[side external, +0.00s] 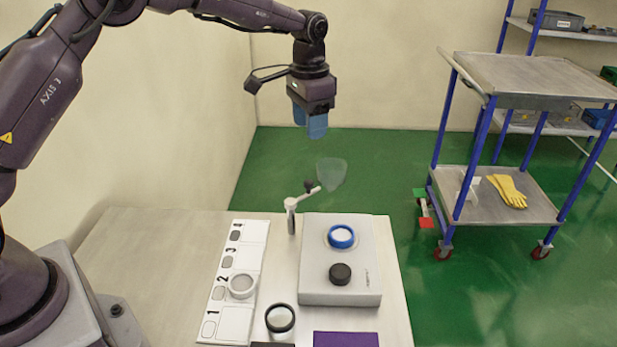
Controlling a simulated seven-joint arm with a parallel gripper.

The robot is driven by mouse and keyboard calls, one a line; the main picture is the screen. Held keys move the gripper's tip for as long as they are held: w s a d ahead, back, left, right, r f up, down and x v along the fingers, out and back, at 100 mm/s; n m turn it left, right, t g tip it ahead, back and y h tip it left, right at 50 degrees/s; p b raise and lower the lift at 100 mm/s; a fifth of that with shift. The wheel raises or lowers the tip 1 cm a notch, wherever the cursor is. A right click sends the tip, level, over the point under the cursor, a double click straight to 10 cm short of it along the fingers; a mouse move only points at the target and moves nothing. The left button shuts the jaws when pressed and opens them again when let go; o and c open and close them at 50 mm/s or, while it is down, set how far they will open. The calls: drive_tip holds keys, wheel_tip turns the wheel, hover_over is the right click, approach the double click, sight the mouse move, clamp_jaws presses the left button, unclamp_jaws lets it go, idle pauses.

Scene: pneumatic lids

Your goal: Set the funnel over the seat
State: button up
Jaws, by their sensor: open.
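A translucent pale funnel (331,173) shows near the tip of a small swing arm (303,196) on a post at the back of the table. It appears to be carried by that arm. A blue ring with a pale centre (341,237), which looks like the seat, is on top of a light grey box (362,287). In the picture the funnel is above and slightly left of the ring, not over it. My gripper (311,124), with blue fingers pointing down, is open and empty above the funnel, apart from it.
A black knob (340,274) is on the box. A white numbered strip (236,314) lies left, with a pale ring (241,285) on it. A black-rimmed ring (280,318) and a purple mat (345,340) are in front. The table's left side is clear. A cart (527,75) stands right.

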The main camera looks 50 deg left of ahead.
sight(308, 181)
wheel_tip(308, 181, down, 13)
drive_tip(key=shift+s+f, duration=0.1)
drive_tip(key=shift+s, duration=0.05)
idle(0.4)
clamp_jaws()
